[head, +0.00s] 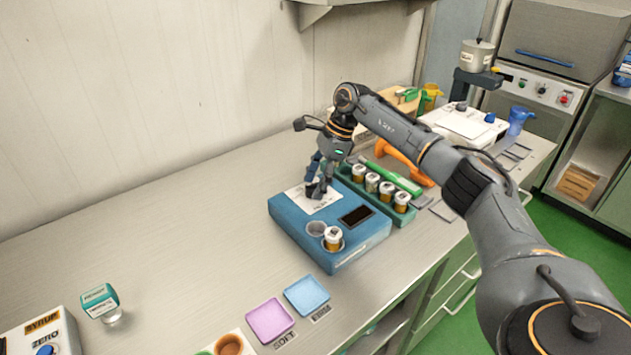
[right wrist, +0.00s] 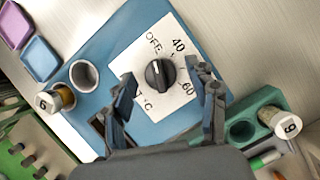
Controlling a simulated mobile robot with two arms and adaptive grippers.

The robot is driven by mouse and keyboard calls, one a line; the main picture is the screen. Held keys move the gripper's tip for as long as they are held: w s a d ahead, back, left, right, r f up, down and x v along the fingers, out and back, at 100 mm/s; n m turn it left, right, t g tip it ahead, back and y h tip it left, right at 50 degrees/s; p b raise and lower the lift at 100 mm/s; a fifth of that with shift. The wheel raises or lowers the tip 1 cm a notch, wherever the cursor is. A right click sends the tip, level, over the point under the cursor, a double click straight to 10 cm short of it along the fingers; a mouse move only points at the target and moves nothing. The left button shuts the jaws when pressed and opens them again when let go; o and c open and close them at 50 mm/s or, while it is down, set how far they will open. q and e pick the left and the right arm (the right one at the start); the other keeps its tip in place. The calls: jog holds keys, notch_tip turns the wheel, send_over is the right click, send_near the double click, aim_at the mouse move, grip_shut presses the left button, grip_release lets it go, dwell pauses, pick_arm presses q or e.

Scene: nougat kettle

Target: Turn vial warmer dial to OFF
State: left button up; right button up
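The blue vial warmer (head: 290,222) stands on the steel counter. Its white dial plate (right wrist: 140,60) shows OFF, 40 and 60 around a black dial (right wrist: 160,75) in the right wrist view. A pale pointer line on the dial seems to face the OFF side, but it is small. My right gripper (head: 317,188) is over the plate, fingers down, and hides the dial in the head view. In the right wrist view its fingers (right wrist: 163,76) are spread on either side of the dial, with gaps between. My left gripper is not in view.
A capped vial (head: 333,238) sits in one well of the warmer, beside an empty well (head: 316,229). A green rack (head: 405,216) of several vials stands close on the right. Pink (head: 269,320) and blue (head: 307,296) trays lie in front. The counter to the left is mostly clear.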

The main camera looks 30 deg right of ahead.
jog(key=v, duration=1.2)
dwell(0.3)
